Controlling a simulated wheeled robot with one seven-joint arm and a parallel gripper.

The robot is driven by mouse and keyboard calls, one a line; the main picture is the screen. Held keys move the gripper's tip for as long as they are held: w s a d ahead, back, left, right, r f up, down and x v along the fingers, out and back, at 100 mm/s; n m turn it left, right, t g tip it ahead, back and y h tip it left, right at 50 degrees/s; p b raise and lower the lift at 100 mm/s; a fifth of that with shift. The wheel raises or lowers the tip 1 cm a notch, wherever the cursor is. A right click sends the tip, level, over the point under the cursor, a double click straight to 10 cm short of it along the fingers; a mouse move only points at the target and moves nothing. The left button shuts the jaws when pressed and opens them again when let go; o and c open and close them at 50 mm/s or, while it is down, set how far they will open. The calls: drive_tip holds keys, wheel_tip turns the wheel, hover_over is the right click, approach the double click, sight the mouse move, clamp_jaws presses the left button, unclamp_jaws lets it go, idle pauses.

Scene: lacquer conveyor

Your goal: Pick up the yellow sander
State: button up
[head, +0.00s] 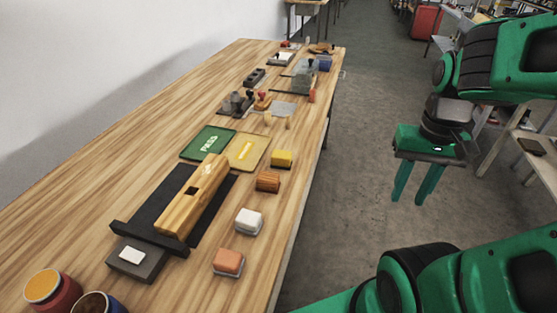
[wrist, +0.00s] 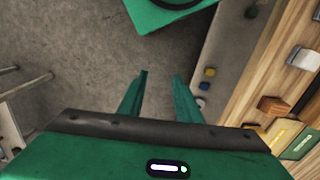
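The yellow sander (head: 282,158) is a small yellow block on the wooden bench, near its right edge, just right of a yellow mat. My gripper (head: 409,198) hangs over the floor to the right of the bench, well apart from the sander, fingers pointing down. In the wrist view my gripper (wrist: 159,78) shows two green fingers spread apart with only grey floor between them. It is open and empty. In the wrist view the bench is at the right edge, and I cannot clearly make out the sander there.
An orange-brown block (head: 268,182), a white block (head: 249,222) and a salmon block (head: 228,262) line the bench edge nearer me. A long wooden piece (head: 195,196) lies on a black fixture. Green (head: 207,143) and yellow (head: 246,152) mats lie beyond. Clamps and tools stand farther back.

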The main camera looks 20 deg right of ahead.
drive_tip(key=o, duration=0.5)
drive_tip(key=shift+s+r, duration=0.15)
drive_tip(key=shift+s, duration=0.15)
drive_tip(key=shift+o, duration=0.7)
drive_tip(key=shift+s+r, duration=0.15)
drive_tip(key=shift+r, duration=0.05)
drive_tip(key=m+t+y, duration=0.2)
drive_tip(key=m+y, duration=0.2)
drive_tip(key=m, duration=1.4)
approach(282, 154)
drive_tip(key=x, duration=0.4)
drive_tip(key=shift+a, duration=0.35)
drive_tip(key=shift+d+x, duration=0.15)
drive_tip(key=shift+x, duration=1.4)
drive_tip(key=shift+d+x, duration=0.2)
drive_tip(key=shift+x, duration=1.35)
